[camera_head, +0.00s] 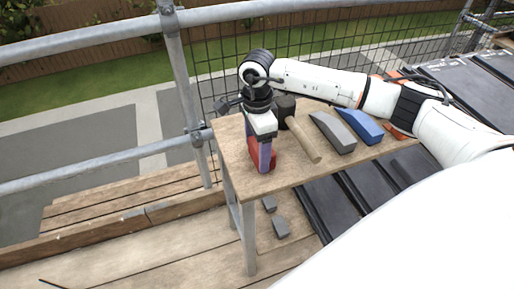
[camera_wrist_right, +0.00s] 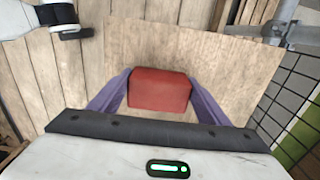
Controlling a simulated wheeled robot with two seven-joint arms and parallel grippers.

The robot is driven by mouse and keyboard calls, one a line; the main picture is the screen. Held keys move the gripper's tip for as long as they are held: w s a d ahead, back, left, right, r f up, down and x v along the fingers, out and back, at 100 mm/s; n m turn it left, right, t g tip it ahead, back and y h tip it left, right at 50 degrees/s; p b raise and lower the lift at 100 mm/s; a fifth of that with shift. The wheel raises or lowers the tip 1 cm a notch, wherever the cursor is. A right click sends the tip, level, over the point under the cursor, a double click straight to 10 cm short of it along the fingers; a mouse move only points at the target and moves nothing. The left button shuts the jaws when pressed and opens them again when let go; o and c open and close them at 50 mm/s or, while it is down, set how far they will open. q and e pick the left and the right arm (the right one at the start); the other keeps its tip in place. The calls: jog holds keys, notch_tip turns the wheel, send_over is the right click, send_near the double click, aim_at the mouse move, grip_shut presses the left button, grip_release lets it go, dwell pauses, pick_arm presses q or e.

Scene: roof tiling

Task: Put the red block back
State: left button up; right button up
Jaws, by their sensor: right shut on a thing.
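The red block (camera_wrist_right: 159,90) sits between the two purple fingers of my right gripper (camera_wrist_right: 160,95) in the right wrist view. In the head view the right gripper (camera_head: 264,153) points down at the left end of the wooden table (camera_head: 284,181), shut on the red block (camera_head: 253,160). The gripper partly covers the block there. The block is at or just above the table top; I cannot tell whether it touches.
A mallet (camera_head: 303,138), a grey wedge (camera_head: 333,132) and a blue wedge (camera_head: 362,126) lie on the table right of my right gripper. Scaffold rails (camera_head: 182,90) and mesh stand behind. Dark roof tiles (camera_head: 335,205) lie below. The table's front left corner is bare.

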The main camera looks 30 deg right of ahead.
aim_at(257, 147)
jog(key=shift+f, duration=0.15)
jog(key=o, duration=1.5)
notch_tip(257, 147, up, 12)
jog(key=shift+r, duration=0.2)
